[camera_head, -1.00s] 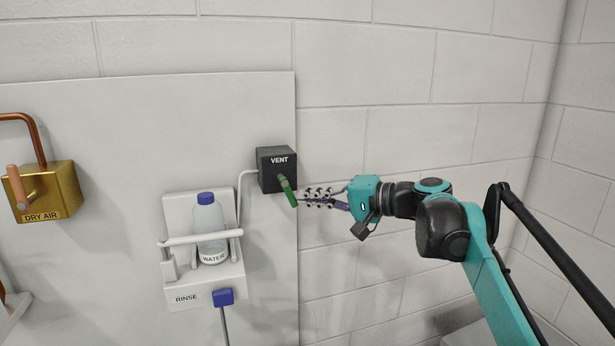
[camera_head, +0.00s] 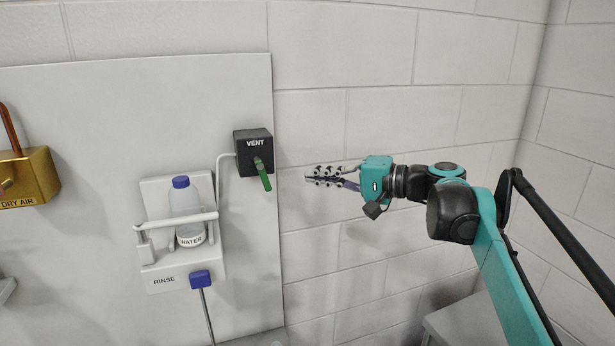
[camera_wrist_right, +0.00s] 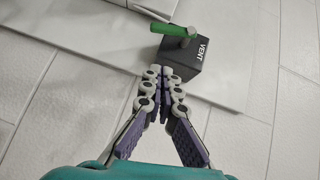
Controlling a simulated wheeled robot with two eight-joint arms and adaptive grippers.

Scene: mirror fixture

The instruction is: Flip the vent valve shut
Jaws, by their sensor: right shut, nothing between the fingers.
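The vent valve is a black box (camera_head: 254,146) labelled VENT at the right edge of the white panel. Its green lever (camera_head: 264,176) points down and slightly right in the head view. My right gripper (camera_head: 308,176) is to the right of the lever, with a clear gap between them, shut and empty. In the right wrist view the gripper (camera_wrist_right: 163,72) points toward the black box (camera_wrist_right: 189,57), and the green lever (camera_wrist_right: 173,29) shows beyond the fingertips. Whether the fingers touch the box cannot be told there. My left gripper is not in view.
Left of the vent box, a rinse holder (camera_head: 158,255) carries a water bottle (camera_head: 187,206), with a blue block (camera_head: 200,279) below. A brass dry air valve (camera_head: 32,175) is at the far left. The wall right of the panel is bare.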

